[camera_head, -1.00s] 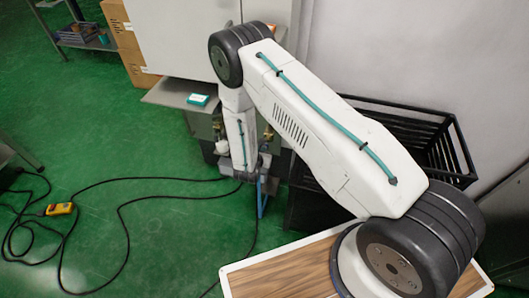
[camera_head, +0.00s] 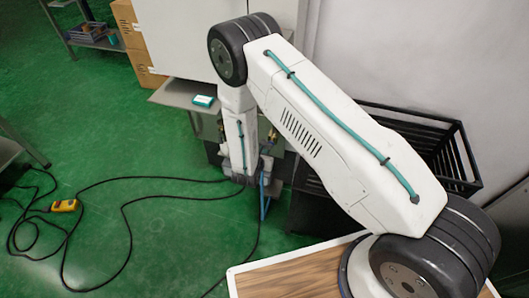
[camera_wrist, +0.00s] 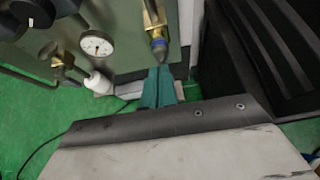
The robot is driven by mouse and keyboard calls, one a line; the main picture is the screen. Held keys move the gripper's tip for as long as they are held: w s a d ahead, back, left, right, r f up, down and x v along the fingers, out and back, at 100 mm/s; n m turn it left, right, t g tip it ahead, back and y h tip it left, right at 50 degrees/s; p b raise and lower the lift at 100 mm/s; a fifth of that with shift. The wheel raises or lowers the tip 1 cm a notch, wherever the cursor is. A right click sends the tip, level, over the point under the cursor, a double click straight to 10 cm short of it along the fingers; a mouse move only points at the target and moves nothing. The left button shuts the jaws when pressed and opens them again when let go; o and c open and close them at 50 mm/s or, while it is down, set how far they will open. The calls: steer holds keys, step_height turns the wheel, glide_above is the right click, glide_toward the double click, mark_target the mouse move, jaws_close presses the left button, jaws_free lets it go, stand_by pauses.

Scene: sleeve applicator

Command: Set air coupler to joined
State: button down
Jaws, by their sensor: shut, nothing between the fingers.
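In the wrist view, a brass fitting with a blue ring and a dark tapered nose (camera_wrist: 159,44) points down from a grey-green panel; it looks like the air coupler. My gripper (camera_wrist: 158,72) shows as two teal fingers pressed together. Its tips are just below the fitting's nose, very close in the picture; I cannot tell whether they touch. Nothing shows between the fingers. In the head view my arm covers most of the coupler area, and the coupler's state is not clear.
A pressure gauge (camera_wrist: 97,43) and a white plug-like part (camera_wrist: 97,84) are left of the fitting. A black slatted crate (camera_head: 455,150) stands at the right. A black cable (camera_head: 125,210) and a yellow box (camera_head: 64,205) lie on the green floor.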

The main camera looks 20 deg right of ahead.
steer(key=v, duration=0.3)
steer(key=shift+s, duration=0.2)
steer(key=shift+a, duration=0.15)
steer(key=shift+r, duration=0.1)
